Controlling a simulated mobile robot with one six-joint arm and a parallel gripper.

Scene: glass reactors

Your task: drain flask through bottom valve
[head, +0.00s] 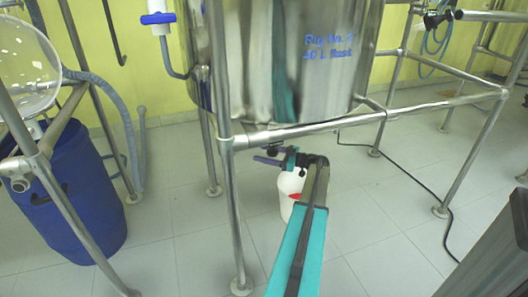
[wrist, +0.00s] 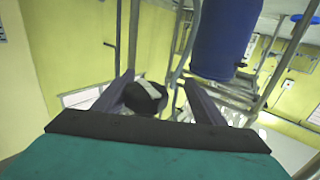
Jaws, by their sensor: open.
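A large steel vessel (head: 285,60) with blue lettering hangs in a tube frame in the head view. My teal arm reaches in from the bottom, and my gripper (head: 277,156) is below the vessel. In the wrist view my gripper (wrist: 158,80) has its two dark fingers apart. A black rounded part with a pale bar (wrist: 147,94), possibly the valve handle, shows between them; I cannot tell whether they touch it. A white container (head: 290,188) with a red mark stands on the floor below my gripper, partly hidden by my arm. The vessel's bottom outlet is hidden.
A frame rail (head: 290,133) crosses just above my gripper, with a frame leg (head: 232,210) to the left. A blue drum (head: 72,190) stands at far left below a round glass vessel (head: 25,62). A black cable (head: 415,190) lies on the right floor, which is otherwise mostly clear.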

